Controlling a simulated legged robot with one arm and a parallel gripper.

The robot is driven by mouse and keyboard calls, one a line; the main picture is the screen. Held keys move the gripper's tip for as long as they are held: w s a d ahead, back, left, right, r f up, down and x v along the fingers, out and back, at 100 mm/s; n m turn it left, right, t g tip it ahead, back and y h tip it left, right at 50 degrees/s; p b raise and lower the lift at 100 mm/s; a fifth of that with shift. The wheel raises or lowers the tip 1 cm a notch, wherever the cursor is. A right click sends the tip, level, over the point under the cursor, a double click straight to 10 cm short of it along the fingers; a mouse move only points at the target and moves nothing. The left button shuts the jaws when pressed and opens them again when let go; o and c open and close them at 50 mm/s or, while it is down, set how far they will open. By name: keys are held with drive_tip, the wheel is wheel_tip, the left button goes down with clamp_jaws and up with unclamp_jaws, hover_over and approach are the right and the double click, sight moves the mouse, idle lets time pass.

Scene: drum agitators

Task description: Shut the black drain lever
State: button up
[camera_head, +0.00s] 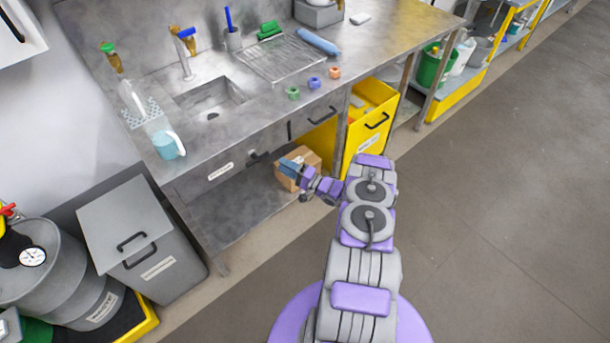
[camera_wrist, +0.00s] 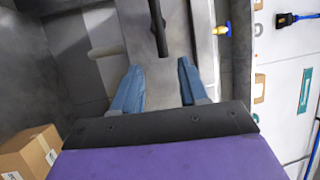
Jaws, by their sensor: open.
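In the wrist view a black lever (camera_wrist: 157,28) comes down from the top edge, ahead of my gripper (camera_wrist: 160,68). Its lower end lies in line with the gap between the two blue fingers, which are apart with nothing between them. I cannot tell how far ahead it is. In the head view my gripper (camera_head: 288,165) is low in front of the steel sink counter. A small dark part (camera_head: 257,154) on the counter's front, below the sink, may be the same lever. Its full shape is too small to tell there.
A cardboard box (camera_head: 298,168) sits on the lower shelf behind my gripper. A yellow bin (camera_head: 370,128) stands to the right under the counter. A grey lidded bin (camera_head: 150,250) and a drum (camera_head: 55,275) stand at left. The floor at right is clear.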

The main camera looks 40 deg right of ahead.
drive_tip(key=p+v, duration=0.1)
drive_tip(key=v, duration=0.7)
drive_tip(key=shift+s, duration=0.25)
drive_tip(key=shift+s+d+f, duration=0.1)
drive_tip(key=shift+d, duration=0.05)
